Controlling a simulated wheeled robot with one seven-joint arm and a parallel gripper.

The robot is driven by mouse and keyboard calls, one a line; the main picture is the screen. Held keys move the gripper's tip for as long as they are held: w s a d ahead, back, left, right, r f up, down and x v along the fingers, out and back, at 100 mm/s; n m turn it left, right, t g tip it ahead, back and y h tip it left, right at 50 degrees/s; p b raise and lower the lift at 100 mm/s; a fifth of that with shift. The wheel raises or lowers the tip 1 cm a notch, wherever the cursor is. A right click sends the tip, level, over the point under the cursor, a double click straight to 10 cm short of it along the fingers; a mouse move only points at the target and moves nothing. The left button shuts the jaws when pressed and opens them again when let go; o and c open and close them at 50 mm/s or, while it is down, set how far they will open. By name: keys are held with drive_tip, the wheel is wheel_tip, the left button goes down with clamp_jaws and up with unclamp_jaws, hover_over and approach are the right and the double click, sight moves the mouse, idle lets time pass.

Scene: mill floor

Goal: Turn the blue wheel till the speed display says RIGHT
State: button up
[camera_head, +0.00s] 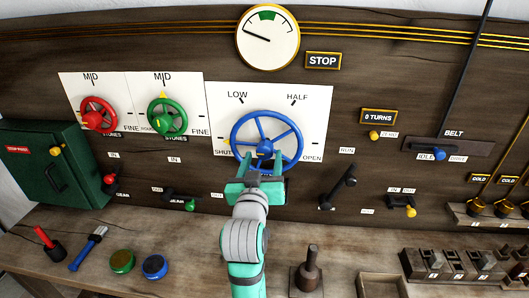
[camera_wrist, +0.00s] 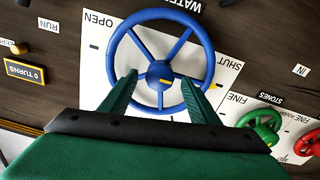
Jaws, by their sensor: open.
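The blue wheel (camera_head: 266,114) is on a white panel marked SHUT, LOW, HALF and OPEN. A small yellow mark shows at its left rim beside SHUT. The speed display is a round dial (camera_head: 268,38) above, its needle pointing left, away from the green sector at the top. The sign (camera_head: 322,60) beside it reads STOP. My gripper (camera_head: 262,166) is open at the wheel's lower part. In the wrist view my gripper (camera_wrist: 159,82) has its fingers on either side of the wheel's hub (camera_wrist: 160,72), with nothing held. I cannot tell whether the fingers touch the wheel.
Left of the panel are a red wheel (camera_head: 97,115) and a green wheel (camera_head: 167,117). A dark lever (camera_head: 338,187) is at the right, below a 0 TURNS sign (camera_head: 378,116). A green box (camera_head: 53,165) is at far left. Tools and jars lie on the bench (camera_head: 205,250) below.

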sight(264, 154)
drive_tip(key=shift+w+d, duration=0.15)
drive_tip(key=shift+w, duration=0.8)
drive_tip(key=shift+w+d, duration=0.1)
drive_tip(key=shift+w, duration=0.85)
drive_tip(key=shift+c, duration=0.4)
drive_tip(key=c, duration=1)
drive_tip(key=shift+m, duration=0.3)
drive_tip(key=m, duration=0.5)
drive_tip(key=shift+m, duration=0.3)
drive_tip(key=m, duration=0.5)
drive_tip(key=shift+m, duration=0.3)
